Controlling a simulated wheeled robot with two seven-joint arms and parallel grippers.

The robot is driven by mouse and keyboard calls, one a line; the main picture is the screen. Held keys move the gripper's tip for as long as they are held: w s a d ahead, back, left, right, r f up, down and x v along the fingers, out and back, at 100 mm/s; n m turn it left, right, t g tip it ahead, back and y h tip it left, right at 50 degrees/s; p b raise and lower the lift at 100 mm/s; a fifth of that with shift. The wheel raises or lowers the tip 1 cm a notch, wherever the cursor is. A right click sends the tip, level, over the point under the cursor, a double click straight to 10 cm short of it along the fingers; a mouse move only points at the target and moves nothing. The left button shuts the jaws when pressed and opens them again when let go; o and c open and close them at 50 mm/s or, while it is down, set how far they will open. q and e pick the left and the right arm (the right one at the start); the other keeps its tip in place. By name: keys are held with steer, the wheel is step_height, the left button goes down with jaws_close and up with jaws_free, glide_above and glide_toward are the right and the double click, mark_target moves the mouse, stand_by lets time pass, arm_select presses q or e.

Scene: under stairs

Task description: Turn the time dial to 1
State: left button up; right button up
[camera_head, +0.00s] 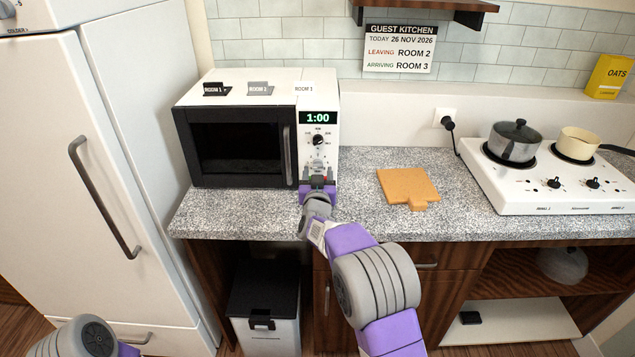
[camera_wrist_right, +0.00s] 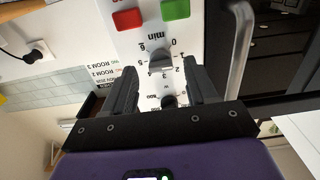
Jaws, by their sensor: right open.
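The white and black microwave (camera_head: 235,140) stands on the counter, its display (camera_head: 318,118) reading 1:00. My right gripper (camera_head: 318,182) is in front of its control panel, below the upper knob (camera_head: 318,139), and covers much of the lower panel. In the right wrist view, which is turned over, a grey time dial (camera_wrist_right: 160,62) has numbers and "min" around it. My right gripper (camera_wrist_right: 162,80) is open and empty, its fingers on either side of the dial in the picture, with no visible contact. I cannot tell exactly where the dial points. My left gripper is out of view.
A red button (camera_wrist_right: 127,19) and a green button (camera_wrist_right: 175,9) sit close to the dial. The microwave's door handle (camera_head: 287,155) stands out beside the panel. A cutting board (camera_head: 405,185) lies right of it; a hob (camera_head: 550,190) with pots is farther right. Counter between is clear.

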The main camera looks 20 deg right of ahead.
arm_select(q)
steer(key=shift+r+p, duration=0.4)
arm_select(e)
steer(key=v, duration=0.6)
steer(key=shift+s, duration=0.15)
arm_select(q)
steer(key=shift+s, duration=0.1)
